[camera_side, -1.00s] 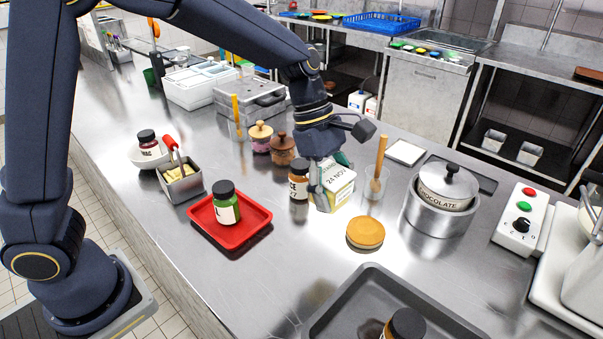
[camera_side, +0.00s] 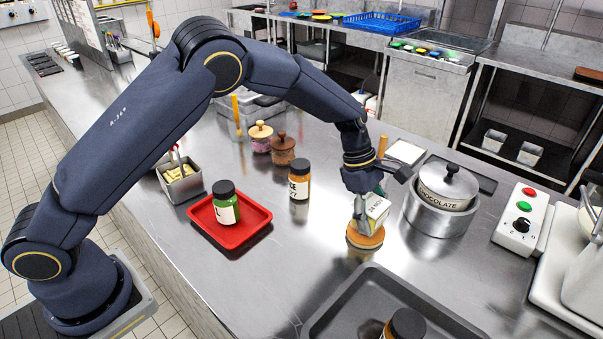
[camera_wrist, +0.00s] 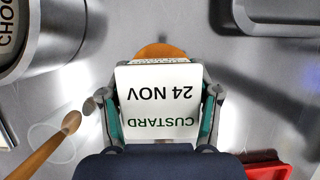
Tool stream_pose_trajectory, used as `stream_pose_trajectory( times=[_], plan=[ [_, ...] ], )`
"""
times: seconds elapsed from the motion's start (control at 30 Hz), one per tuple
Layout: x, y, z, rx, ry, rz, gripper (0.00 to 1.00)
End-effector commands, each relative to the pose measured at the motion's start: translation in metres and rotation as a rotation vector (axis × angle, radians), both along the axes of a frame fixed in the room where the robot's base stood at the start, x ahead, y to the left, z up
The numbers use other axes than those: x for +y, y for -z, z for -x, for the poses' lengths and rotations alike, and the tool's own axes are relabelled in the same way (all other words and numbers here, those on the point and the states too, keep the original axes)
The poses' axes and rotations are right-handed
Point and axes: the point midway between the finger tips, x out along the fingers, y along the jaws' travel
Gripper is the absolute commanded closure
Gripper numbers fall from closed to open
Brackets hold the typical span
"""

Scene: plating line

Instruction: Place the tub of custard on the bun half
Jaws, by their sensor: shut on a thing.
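The tub of custard (camera_wrist: 160,103), a white square tub lettered "CUSTARD 24 NOV", is between the fingers of my gripper (camera_wrist: 160,115) in the wrist view. My gripper is shut on it. In the side view the tub (camera_side: 376,208) is over the bun half (camera_side: 365,238), a round golden-brown piece on the steel counter. The tub's base is at or just above the bun; I cannot tell if they touch. In the wrist view only the far edge of the bun half (camera_wrist: 160,51) shows past the tub. My gripper (camera_side: 366,205) comes down from above in the side view.
A steel pot labelled chocolate (camera_side: 438,210) stands close on the right, and a dark baking tray (camera_side: 330,315) lies in front. A brown-labelled jar (camera_side: 299,182) and a red tray (camera_side: 255,235) with a green jar (camera_side: 224,205) are to the left.

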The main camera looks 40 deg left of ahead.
Motion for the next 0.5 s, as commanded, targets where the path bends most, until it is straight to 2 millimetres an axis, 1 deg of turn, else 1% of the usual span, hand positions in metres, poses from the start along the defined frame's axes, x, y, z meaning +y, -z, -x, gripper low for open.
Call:
stream_pose_trajectory(
  times=[0.13,0.27,0.3,0.5],
  plan=[
    [-0.0002,-0.0008,-0.0002,-0.001,0.0,0.001,0.8],
    [-0.0002,0.0027,-0.0002,-0.001,0.0,0.0,0.8],
    [-0.0002,0.0026,0.0,-0.001,0.0,0.0,0.34],
    [-0.0001,0.0023,0.0,0.0,0.0,0.0,0.13]
  ],
)
